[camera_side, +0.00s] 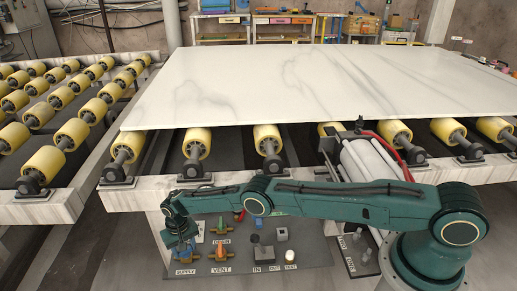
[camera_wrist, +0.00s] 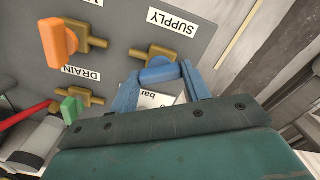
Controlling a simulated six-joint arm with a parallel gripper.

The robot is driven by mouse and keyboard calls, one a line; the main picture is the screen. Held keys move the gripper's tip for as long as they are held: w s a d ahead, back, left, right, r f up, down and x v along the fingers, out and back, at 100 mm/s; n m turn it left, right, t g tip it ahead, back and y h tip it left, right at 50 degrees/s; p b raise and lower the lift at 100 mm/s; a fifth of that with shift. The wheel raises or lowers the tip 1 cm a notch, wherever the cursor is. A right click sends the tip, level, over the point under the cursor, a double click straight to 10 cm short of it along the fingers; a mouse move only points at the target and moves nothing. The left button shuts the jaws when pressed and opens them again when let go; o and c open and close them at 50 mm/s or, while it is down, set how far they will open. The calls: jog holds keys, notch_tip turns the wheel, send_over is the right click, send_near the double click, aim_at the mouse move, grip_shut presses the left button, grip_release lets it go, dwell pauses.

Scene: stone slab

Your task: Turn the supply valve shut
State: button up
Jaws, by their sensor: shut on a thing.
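The supply valve has a brass body (camera_wrist: 137,53) and a blue handle (camera_wrist: 160,74), below the upside-down SUPPLY label (camera_wrist: 172,21) in the wrist view. My gripper (camera_wrist: 160,80) has its blue fingers closed on the two ends of this handle. The handle lies roughly sideways in that view, about in line with the brass body. In the side view my gripper (camera_side: 183,243) is at the left of the valve panel, just above the SUPPLY label (camera_side: 185,272), and hides most of the supply valve.
The orange-handled vent valve (camera_side: 221,253) and green-handled drain valve (camera_wrist: 70,108) are close beside it. A red hose (camera_wrist: 24,115) runs near the drain valve. A white plate marked "bar" (camera_wrist: 155,99) shows between my fingers. The stone slab (camera_side: 300,80) lies on rollers above the panel.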

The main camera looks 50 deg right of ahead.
jog(key=n, duration=1.1)
jog(key=shift+n, duration=0.3)
dwell(0.3)
jog(key=o, duration=1)
jog(key=shift+r, duration=0.25)
notch_tip(320, 180, up, 13)
jog(key=shift+r, duration=0.15)
dwell(0.5)
